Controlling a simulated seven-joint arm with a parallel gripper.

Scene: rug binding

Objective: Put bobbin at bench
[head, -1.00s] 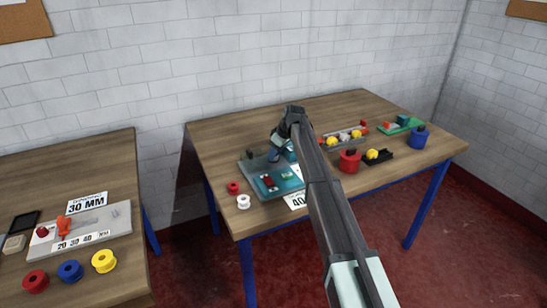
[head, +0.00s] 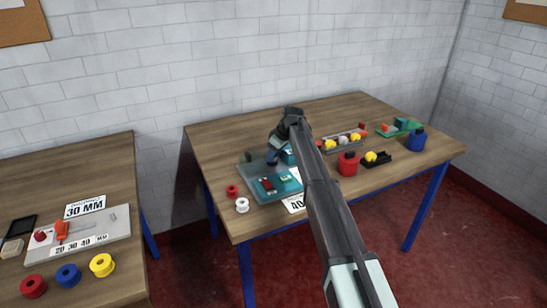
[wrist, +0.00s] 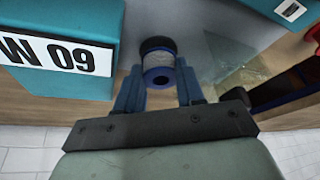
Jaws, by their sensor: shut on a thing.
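My gripper (wrist: 159,88) is shut on a bobbin (wrist: 158,68) in the wrist view. The bobbin has a blue ring-like end with a hole, a pale grey wound middle and a dark far end. In the head view my gripper (head: 274,153) is over the back left part of the right-hand wooden bench (head: 225,140), above a grey tray-like base (head: 247,172). The bobbin cannot be made out there. A teal block marked "W 09" (wrist: 60,25) stands left of the gripper in the wrist view.
Red (head: 232,191) and white (head: 242,205) spools stand at the bench's front left. A red pot (head: 348,166), blue pot (head: 416,141) and tray of coloured balls (head: 343,144) stand right of my arm. The left bench holds red, blue and yellow spools (head: 102,265).

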